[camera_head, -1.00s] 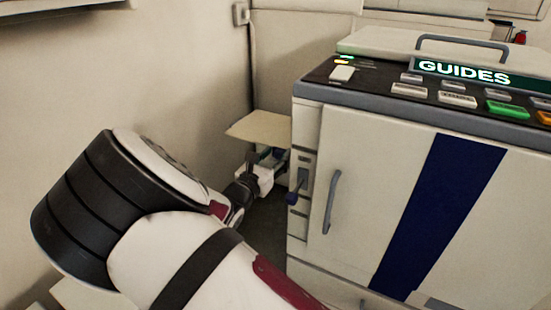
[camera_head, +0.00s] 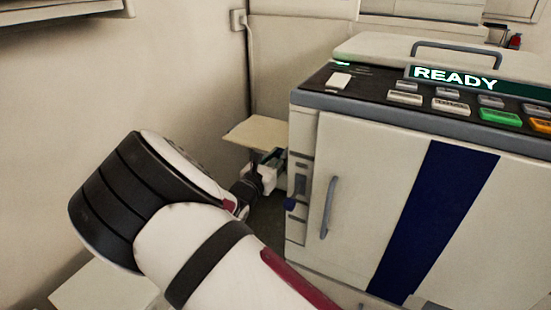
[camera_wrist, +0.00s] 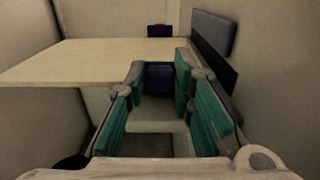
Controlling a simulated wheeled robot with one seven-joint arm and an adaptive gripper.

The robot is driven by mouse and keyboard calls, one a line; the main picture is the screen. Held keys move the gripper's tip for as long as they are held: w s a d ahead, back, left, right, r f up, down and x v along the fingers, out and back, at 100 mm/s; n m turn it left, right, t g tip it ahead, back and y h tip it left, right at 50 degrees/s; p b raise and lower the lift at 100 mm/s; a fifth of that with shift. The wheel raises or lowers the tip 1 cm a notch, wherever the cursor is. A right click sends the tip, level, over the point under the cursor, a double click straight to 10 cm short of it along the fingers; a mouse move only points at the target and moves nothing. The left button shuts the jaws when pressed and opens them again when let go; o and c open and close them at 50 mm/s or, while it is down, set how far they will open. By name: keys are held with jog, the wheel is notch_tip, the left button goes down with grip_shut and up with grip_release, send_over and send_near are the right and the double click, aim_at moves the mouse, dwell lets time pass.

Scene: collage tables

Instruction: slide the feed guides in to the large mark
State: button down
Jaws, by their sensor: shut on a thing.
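The printer (camera_head: 345,180) stands at the right of the head view, and its display (camera_head: 455,79) reads READY. The tan feed tray (camera_head: 255,132) juts from its left side; it also shows in the wrist view (camera_wrist: 75,62). My gripper (camera_head: 272,168) is at the tray's near edge, beside the printer. In the wrist view my gripper (camera_wrist: 160,73) is shut on a dark blue feed guide (camera_wrist: 160,80) between its teal-padded fingers. A second dark blue guide (camera_wrist: 160,31) stands at the tray's far edge. The large mark cannot be made out.
The printer door has a grey handle (camera_head: 328,207). A dark grey panel (camera_wrist: 213,48) borders the tray on the right in the wrist view. A wall stands to the left.

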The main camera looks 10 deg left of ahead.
jog(key=c, duration=1.4)
grip_release()
jog(key=shift+o, duration=0.2)
jog(key=v, duration=1.2)
jog(key=shift+s, duration=0.1)
